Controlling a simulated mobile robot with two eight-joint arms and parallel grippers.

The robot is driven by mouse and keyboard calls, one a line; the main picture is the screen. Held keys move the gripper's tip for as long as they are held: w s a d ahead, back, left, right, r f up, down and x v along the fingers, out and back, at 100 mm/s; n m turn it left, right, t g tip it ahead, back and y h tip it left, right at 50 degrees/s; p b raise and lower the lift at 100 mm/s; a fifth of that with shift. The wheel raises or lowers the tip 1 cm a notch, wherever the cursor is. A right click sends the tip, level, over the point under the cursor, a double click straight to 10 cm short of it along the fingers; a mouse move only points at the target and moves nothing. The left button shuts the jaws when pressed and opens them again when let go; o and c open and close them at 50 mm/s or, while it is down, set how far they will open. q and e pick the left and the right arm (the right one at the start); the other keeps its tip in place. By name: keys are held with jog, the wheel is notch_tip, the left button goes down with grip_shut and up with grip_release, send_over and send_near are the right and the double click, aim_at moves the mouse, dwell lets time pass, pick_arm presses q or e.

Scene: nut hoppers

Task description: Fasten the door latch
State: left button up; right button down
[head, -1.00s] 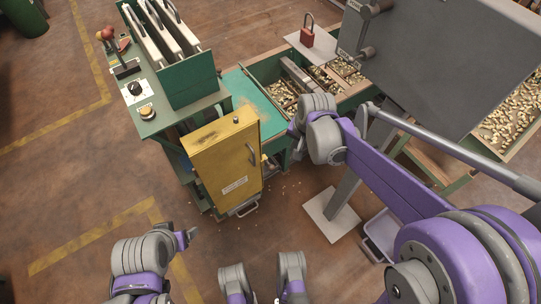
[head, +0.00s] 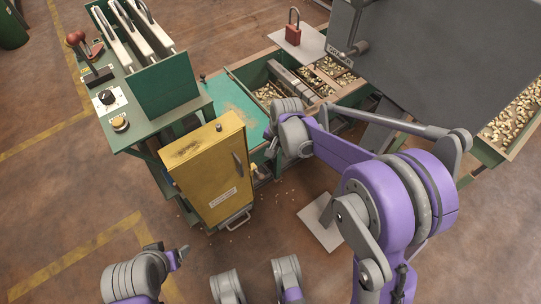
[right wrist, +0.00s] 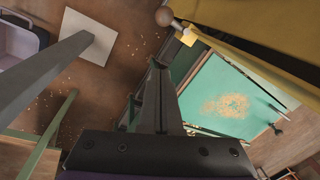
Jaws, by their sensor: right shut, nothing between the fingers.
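The yellow cabinet door (head: 205,185) has a dark upright handle (head: 238,164) and a white label, and looks flush with its box. In the right wrist view a brown ball knob (right wrist: 165,17) on a short metal stem, with a bright yellow block beside it, sits at the edge of the yellow box (right wrist: 240,22); it looks like the latch. My right gripper (right wrist: 155,68) is shut and empty, its tips just below the knob and apart from it in the picture. In the head view those fingers are mostly hidden by my wrist. My left gripper (head: 184,250) is low at the left, far from the door; its jaws are unclear.
A green bench top (head: 232,106) lies behind the box, with nut-filled hopper trays (head: 325,75) beyond. A large grey panel (head: 430,60) stands at the upper right. A control stand with a red-knobbed lever (head: 75,39) is at the left. Floor in front is open.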

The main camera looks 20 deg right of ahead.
aim_at(255, 175)
jog(key=s+a+f+b, duration=0.2)
jog(key=a+f, duration=0.1)
jog(key=f, duration=0.3)
jog(key=shift+a+f, duration=0.2)
jog(key=shift+f, duration=0.1)
jog(key=shift+s+a+r, duration=0.15)
jog(key=shift+a+r, duration=0.15)
jog(key=shift+a, duration=0.3)
dwell(1.1)
jog(key=shift+s+a, duration=0.1)
jog(key=shift+a, duration=0.25)
jog(key=shift+s+a+p, duration=0.2)
jog(key=shift+a, duration=0.3)
jog(key=shift+s+a+p, duration=0.15)
jog(key=shift+s+a, duration=0.05)
jog(key=shift+a, duration=0.25)
jog(key=shift+f, duration=0.1)
notch_tip(255, 175, up, 11)
jog(key=s+d+p, duration=0.1)
jog(key=p, duration=0.2)
jog(key=shift+s+f, duration=0.15)
